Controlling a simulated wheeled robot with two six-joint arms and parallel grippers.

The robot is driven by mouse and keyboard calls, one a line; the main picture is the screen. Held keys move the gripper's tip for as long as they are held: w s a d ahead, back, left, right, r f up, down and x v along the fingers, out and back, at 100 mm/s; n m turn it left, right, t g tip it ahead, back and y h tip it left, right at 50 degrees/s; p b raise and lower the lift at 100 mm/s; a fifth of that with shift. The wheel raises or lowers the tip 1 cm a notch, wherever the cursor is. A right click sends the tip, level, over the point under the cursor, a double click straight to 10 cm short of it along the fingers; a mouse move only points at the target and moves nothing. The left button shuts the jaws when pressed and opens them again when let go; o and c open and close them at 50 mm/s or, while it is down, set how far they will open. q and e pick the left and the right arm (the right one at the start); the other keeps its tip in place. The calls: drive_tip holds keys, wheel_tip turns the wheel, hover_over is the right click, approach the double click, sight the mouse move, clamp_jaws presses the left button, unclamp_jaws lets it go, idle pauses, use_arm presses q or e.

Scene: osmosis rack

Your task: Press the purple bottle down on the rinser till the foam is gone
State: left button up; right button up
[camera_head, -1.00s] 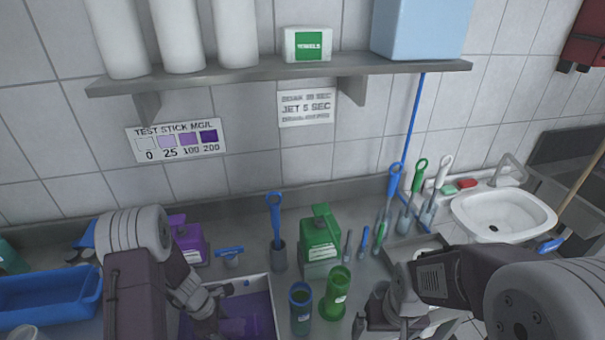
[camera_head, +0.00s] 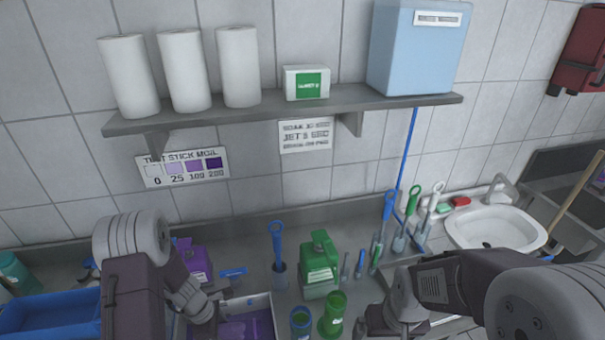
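A purple bottle-like container (camera_head: 197,262) with a pale label stands upright on the counter, partly hidden behind my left arm. I cannot tell whether it is the task's purple bottle. I cannot make out a rinser or any foam. My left arm reaches down in front of the container, and its wrist ends beside a light-rimmed tray with purple contents (camera_head: 240,325). My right arm comes in from the right over the counter.
A green jug (camera_head: 319,268), a blue cup (camera_head: 301,322) and a green cup (camera_head: 333,314) stand mid-counter. Several brushes stand to their right. A white sink (camera_head: 494,229) is at the right, a blue tub (camera_head: 48,316) at the left. A shelf (camera_head: 290,107) crosses the wall above.

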sight(234, 331)
use_arm(q)
drive_tip(key=shift+d+f+b, duration=0.1)
drive_tip(key=shift+f+b, duration=0.2)
drive_tip(key=w+d+r+m+g+b, duration=0.1)
drive_tip(key=w+d+m+b, duration=0.5)
drive_tip(key=d+m+b, duration=0.15)
drive_tip(key=s+a+r+m, duration=0.1)
drive_tip(key=m, duration=0.2)
drive_tip(key=s+a+r+m+g+y, duration=0.1)
drive_tip(key=s+m, duration=0.1)
drive_tip(key=m, duration=0.2)
drive_tip(key=s+a+r+m+y, duration=0.1)
drive_tip(key=s+r+m, duration=0.1)
drive_tip(key=m, duration=0.2)
drive_tip(key=shift+s+a+m+g+b, duration=0.2)
drive_tip(key=shift+a+m+g+b, duration=0.1)
drive_tip(key=shift+g+b, duration=0.1)
drive_tip(key=shift+s+a+m, duration=0.1)
drive_tip(key=shift+s+m, duration=0.25)
drive_tip(key=shift+m, duration=0.1)
